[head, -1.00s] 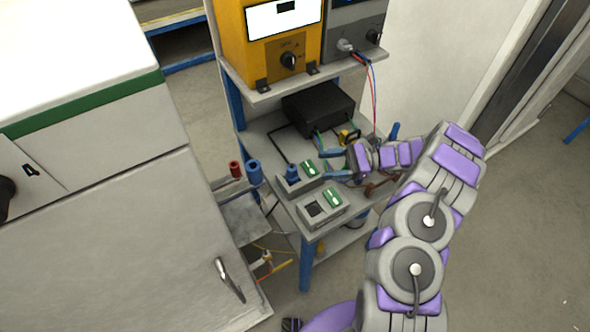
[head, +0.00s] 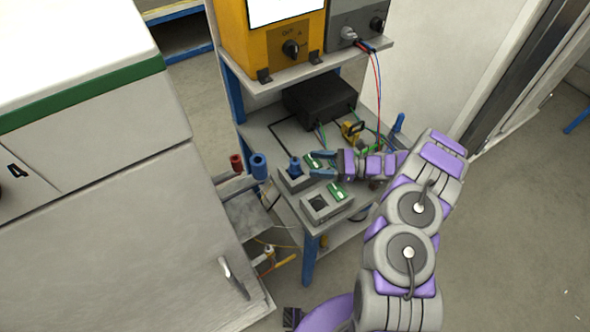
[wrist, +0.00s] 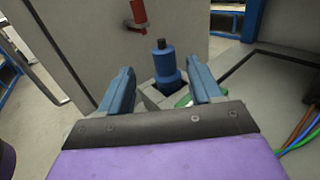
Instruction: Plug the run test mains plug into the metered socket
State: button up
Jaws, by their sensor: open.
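A blue plug (head: 295,165) stands upright in the farther of two grey socket boxes (head: 285,185) on the bench shelf. It also shows in the wrist view (wrist: 164,64), just beyond and between my fingertips. My gripper (head: 321,165) is open and level, to the right of the plug, with its blue fingers pointing at it. The nearer socket box (head: 335,208) has an empty dark socket (head: 319,203) and a green display. I cannot read which box is the metered one.
A red cylinder (head: 236,164) and a blue cylinder (head: 259,166) stick out left of the shelf. A black box (head: 318,101) with cables sits behind. An upper shelf (head: 310,72) carries a yellow instrument (head: 270,45). A large grey cabinet (head: 100,230) stands at left.

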aim_at(294, 160)
jog(key=shift+w+a+b, duration=0.2)
jog(key=shift+a+b, duration=0.3)
jog(key=shift+a, duration=1.55)
jog(key=shift+w+a+b, duration=0.2)
jog(key=shift+a+b, duration=0.25)
jog(key=shift+a, duration=1.55)
jog(key=shift+c, duration=0.2)
jog(key=shift+d, duration=0.15)
jog(key=c, duration=1)
